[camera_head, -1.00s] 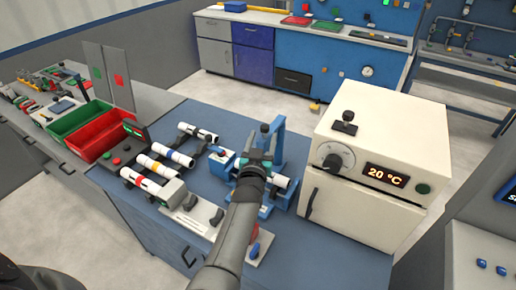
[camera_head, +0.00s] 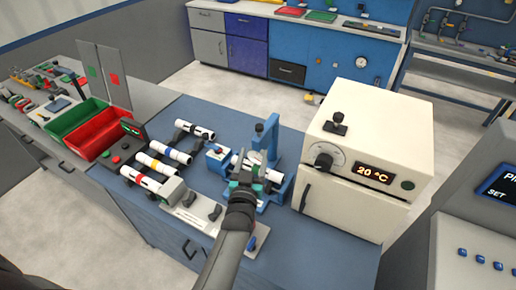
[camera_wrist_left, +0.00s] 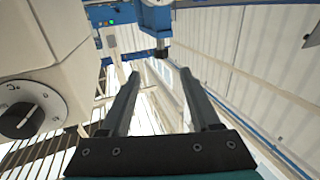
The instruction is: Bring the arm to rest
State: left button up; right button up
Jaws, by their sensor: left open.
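My left gripper (camera_head: 243,163) is in front of the blue press stand (camera_head: 270,140) in the head view. In the left wrist view, the two dark fingers (camera_wrist_left: 160,76) are spread apart with nothing between them. A white pipe (camera_head: 273,175) shows at the blue stand, just right of the gripper. The gripper and wrist hide part of the stand's base, and I cannot tell how the pipe is seated. My right gripper is not in view.
A white oven (camera_head: 366,150) reading 20 °C stands close on the right; its dial (camera_wrist_left: 24,112) shows in the wrist view. Banded white pipes (camera_head: 168,150) lie on a rack to the left. Green (camera_head: 78,117) and red (camera_head: 95,135) bins stand beyond them.

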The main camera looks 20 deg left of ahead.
pick_arm(q)
jog(key=shift+s, duration=0.1)
jog(key=s+d+f+m+g+h, duration=0.15)
jog(key=s+g, duration=0.55)
jog(key=s, duration=0.8)
jog(key=s+d+m+g+h, duration=0.3)
jog(key=s+g, duration=0.4)
jog(key=s, duration=0.7)
notch_tip(320, 180, down, 29)
jog(key=s+g+b, duration=0.1)
jog(key=s+b, duration=0.1)
jog(key=b, duration=0.6)
jog(key=s+a+f+b, duration=0.1)
jog(key=s+f+b, duration=0.3)
jog(key=s+f, duration=0.4)
jog(key=s+a+f+g+b, duration=0.1)
jog(key=s+f+b, duration=0.4)
jog(key=f, duration=1.1)
jog(key=s, duration=0.2)
jog(key=shift+s+a+g+y, duration=0.25)
jog(key=shift+s+g+y, duration=0.05)
jog(key=shift+s+y, duration=0.1)
